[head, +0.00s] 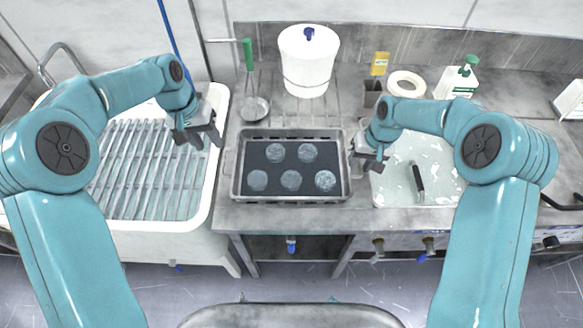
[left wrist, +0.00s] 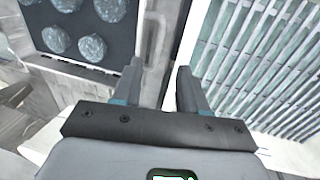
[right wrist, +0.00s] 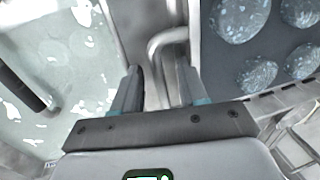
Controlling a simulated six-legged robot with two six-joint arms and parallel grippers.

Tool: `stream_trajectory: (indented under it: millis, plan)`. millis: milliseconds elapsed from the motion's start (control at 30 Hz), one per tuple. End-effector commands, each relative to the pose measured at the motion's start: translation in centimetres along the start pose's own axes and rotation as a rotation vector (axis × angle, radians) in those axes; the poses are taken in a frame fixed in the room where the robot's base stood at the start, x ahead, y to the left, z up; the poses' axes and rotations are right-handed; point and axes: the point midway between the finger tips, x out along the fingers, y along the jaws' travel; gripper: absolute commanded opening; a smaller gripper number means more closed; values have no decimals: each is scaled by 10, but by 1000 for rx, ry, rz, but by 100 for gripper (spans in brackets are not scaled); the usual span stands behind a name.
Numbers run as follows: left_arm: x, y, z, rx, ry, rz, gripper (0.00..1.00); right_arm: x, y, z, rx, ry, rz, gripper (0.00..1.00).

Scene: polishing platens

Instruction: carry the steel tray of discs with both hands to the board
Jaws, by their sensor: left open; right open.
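The steel tray (head: 291,200) lies on the steel counter, with several grey discs (head: 290,180) on its dark inner surface. The tray also shows in the left wrist view (left wrist: 90,72). My left gripper (head: 204,140) is open and empty, above and left of the tray, near the sink's edge. My right gripper (head: 368,162) is open beside the tray's right end. In the right wrist view, a bent tray handle (right wrist: 160,40) shows beyond the fingertips; I cannot tell if it is between them.
A slatted rack (head: 135,170) fills the white sink on the left.

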Motion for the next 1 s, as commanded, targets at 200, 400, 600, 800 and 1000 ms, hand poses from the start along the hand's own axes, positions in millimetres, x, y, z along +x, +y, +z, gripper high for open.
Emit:
stream_trajectory:
  millis: [200,400,600,800,1000]
  plan:
    - [-14,0,0,0,-1,1,43,-6,0,-1,0,3,0,43]
    - [-14,0,0,0,-1,0,43,-45,0,-1,0,7,0,43]
    - [-14,0,0,0,-1,0,43,-90,0,-1,1,5,0,43]
    - [-14,0,0,0,-1,0,43,-115,0,0,0,2,0,43]
    - [-14,0,0,0,-1,0,43,-121,0,0,0,0,0,43]
